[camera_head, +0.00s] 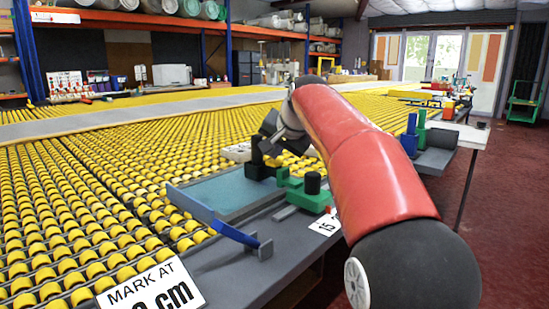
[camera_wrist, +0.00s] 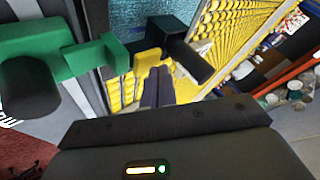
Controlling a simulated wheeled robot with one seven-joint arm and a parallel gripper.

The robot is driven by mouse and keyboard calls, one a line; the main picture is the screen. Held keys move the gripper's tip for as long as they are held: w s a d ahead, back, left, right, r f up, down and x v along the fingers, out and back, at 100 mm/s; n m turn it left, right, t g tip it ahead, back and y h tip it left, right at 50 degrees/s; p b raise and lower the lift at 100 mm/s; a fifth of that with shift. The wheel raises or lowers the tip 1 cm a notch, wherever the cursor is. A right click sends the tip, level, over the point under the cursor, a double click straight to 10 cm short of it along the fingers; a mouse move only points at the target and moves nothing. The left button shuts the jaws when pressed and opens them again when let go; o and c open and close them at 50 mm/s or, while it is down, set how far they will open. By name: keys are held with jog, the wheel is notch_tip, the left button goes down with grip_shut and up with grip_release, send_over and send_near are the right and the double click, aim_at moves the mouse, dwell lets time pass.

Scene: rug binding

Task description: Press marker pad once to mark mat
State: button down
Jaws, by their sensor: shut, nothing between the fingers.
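The teal mat (camera_head: 222,193) lies on the grey bench beside the yellow rollers; part of it shows in the wrist view (camera_wrist: 155,18). A green stepped fixture (camera_head: 290,188) with a black round knob (camera_head: 313,183) stands at its right edge. The fixture (camera_wrist: 85,58) and knob (camera_wrist: 30,88) fill the left of the wrist view. A black block with a cylinder (camera_wrist: 190,62) is by the mat's far end. I cannot tell which part is the marker pad. My gripper (camera_wrist: 158,88) is shut and empty, above this area; my arm partly hides it in the head view.
A blue bar (camera_head: 213,214) crosses the mat's near end. A sign (camera_head: 152,289) reads "MARK AT", its number partly cut off. A card (camera_head: 325,225) reads 15. Blue and green blocks (camera_head: 415,133) stand right of my arm. Rollers spread left.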

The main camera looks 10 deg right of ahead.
jog(key=shift+r, duration=0.45)
notch_tip(320, 180, up, 3)
jog(key=p, duration=0.3)
jog(key=shift+r, duration=1)
